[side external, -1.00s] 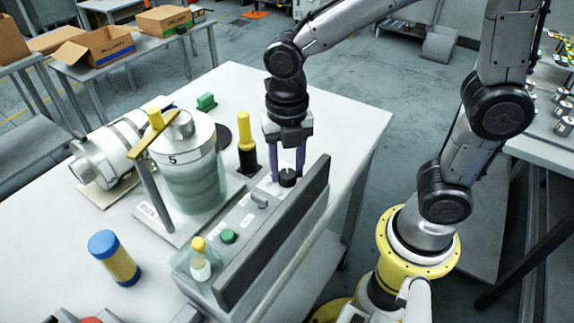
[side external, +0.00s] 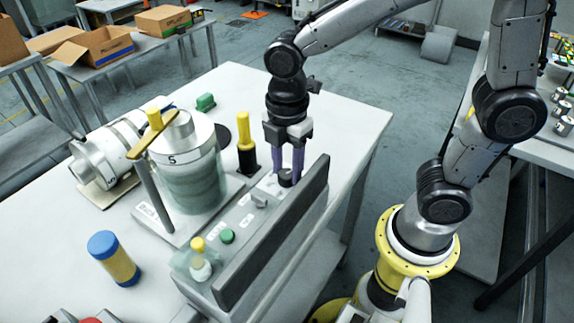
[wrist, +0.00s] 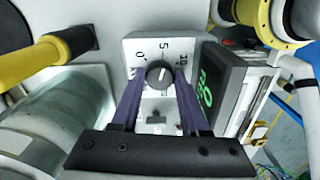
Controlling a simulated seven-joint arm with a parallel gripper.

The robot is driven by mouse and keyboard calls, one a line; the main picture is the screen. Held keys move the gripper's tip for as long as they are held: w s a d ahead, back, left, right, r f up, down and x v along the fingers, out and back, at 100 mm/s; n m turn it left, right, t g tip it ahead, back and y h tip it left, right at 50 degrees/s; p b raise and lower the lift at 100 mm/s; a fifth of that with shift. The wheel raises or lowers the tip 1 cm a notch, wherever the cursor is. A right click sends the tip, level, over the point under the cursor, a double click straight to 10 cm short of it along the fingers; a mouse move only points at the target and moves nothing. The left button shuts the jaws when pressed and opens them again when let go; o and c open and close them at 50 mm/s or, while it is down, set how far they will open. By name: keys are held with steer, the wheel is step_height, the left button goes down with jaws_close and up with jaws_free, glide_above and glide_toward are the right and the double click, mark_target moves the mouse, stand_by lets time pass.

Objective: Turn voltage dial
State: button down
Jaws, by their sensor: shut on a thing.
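The black voltage dial (side external: 286,178) sits at the far end of the grey control box (side external: 243,208). In the wrist view the round dial (wrist: 160,73) stands on a pale plate with marks 0, 5 and 10 around it. A light line shows on its face, pointing roughly toward the 5. My gripper (side external: 288,173) points down at the dial, with one purple finger on each side. In the wrist view my gripper (wrist: 160,80) is shut on the dial, its fingertips at the left and right sides.
A dark upright panel (side external: 285,230) stands along the box's near side. A grey lever (side external: 260,200) and a green button (side external: 227,236) are on the box. A black post with a yellow top (side external: 246,150) and a glass jar (side external: 190,175) stand close behind.

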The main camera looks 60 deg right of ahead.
steer(key=m, duration=0.4)
steer(key=shift+r+m, duration=0.1)
steer(key=shift+m, duration=0.2)
steer(key=m, duration=0.3)
steer(key=shift+m, duration=0.3)
steer(key=m, duration=1.4)
steer(key=shift+a+m, duration=0.1)
steer(key=shift+m, duration=0.2)
steer(key=m, duration=0.3)
steer(key=shift+m, duration=2.2)
